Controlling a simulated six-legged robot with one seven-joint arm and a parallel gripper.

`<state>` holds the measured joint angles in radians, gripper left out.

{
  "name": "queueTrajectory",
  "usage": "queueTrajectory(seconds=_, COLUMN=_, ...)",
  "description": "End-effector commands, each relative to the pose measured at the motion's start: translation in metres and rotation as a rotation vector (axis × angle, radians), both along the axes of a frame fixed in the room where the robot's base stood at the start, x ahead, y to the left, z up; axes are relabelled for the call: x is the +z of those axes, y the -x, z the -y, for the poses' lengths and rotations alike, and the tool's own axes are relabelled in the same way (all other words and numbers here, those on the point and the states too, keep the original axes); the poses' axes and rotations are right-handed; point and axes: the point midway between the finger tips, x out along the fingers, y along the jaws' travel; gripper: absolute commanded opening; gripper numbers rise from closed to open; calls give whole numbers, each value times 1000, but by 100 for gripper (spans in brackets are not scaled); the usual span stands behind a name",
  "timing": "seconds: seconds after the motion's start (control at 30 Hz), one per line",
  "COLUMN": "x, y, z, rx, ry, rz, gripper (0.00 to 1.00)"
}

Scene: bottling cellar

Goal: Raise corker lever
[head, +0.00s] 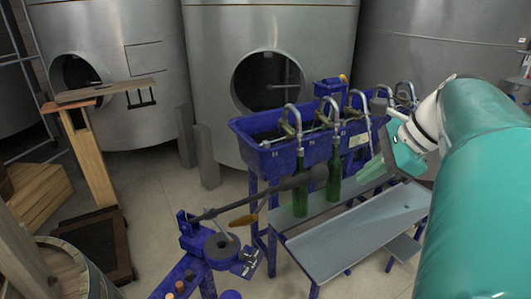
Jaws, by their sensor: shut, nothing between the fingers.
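The corker (208,245) is a blue bench machine with a round dark disc, at the lower middle of the head view. Its dark lever (255,198) slants up to the right from the machine to a thick dark grip (308,175). The grip overlaps the green bottles in the picture. My gripper (370,170) is at the right, at the end of my teal arm. It is shut and empty, to the right of the grip and apart from it. Its fingers are small and pale against the filler.
A blue filler trough (285,155) with several spouts stands behind. Two green bottles (300,198) (334,182) stand on its shelf, above a grey sloping tray (350,235). A wooden stand (90,160) and barrel (95,280) are at left. Steel tanks (215,60) line the back.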

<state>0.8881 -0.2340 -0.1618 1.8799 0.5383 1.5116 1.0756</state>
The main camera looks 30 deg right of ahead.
Motion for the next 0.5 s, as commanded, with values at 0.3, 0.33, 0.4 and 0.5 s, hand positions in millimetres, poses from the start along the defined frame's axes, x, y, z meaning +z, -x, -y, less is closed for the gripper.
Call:
queueTrajectory(seconds=0.3, x=13, y=12, z=23, rx=-156, ry=-115, rz=-5, gripper=0)
queueTrajectory(seconds=0.33, x=13, y=12, z=23, rx=-155, ry=-114, rz=-6, gripper=0)
queueTrajectory(seconds=0.4, x=13, y=12, z=23, rx=-155, ry=-113, rz=-5, gripper=0)
queueTrajectory(seconds=0.5, x=12, y=12, z=22, rx=-154, ry=-113, rz=-5, gripper=0)
